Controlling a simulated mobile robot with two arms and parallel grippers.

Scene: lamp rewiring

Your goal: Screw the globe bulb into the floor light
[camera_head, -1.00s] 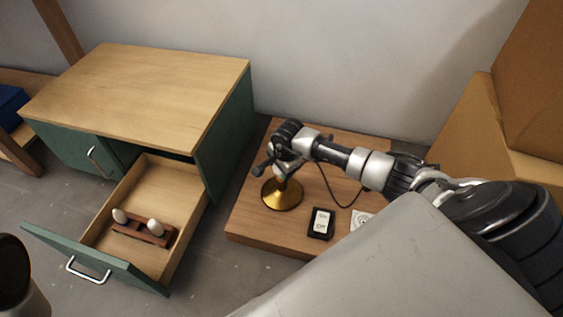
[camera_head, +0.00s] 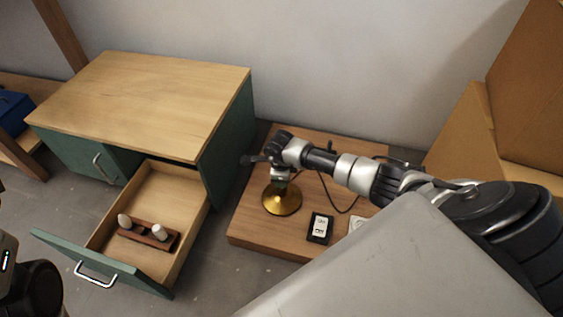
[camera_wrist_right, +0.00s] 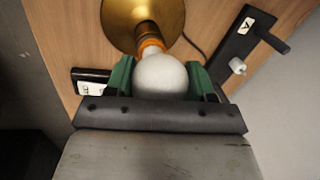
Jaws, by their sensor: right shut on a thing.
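The floor light (camera_head: 283,203) has a round brass base on a low wooden board. My right gripper (camera_head: 270,165) is above the base in the head view, where it hides the bulb. In the right wrist view, the white globe bulb (camera_wrist_right: 161,76) sits between the green pads of my right gripper (camera_wrist_right: 160,82), which is shut on it. The bulb's neck meets an orange collar (camera_wrist_right: 150,43) over the brass base (camera_wrist_right: 122,22). How far the bulb sits in the socket cannot be told. Part of my left arm shows at the lower left; its gripper is out of view.
An open drawer (camera_head: 185,190) of the green cabinet holds a wooden rack (camera_head: 143,236) with two white bulbs. On the board (camera_head: 262,235) are a black labelled switch box (camera_head: 320,228), a white round piece (camera_head: 356,223) and a dark cord (camera_head: 340,209). Cardboard (camera_head: 465,130) stands at right.

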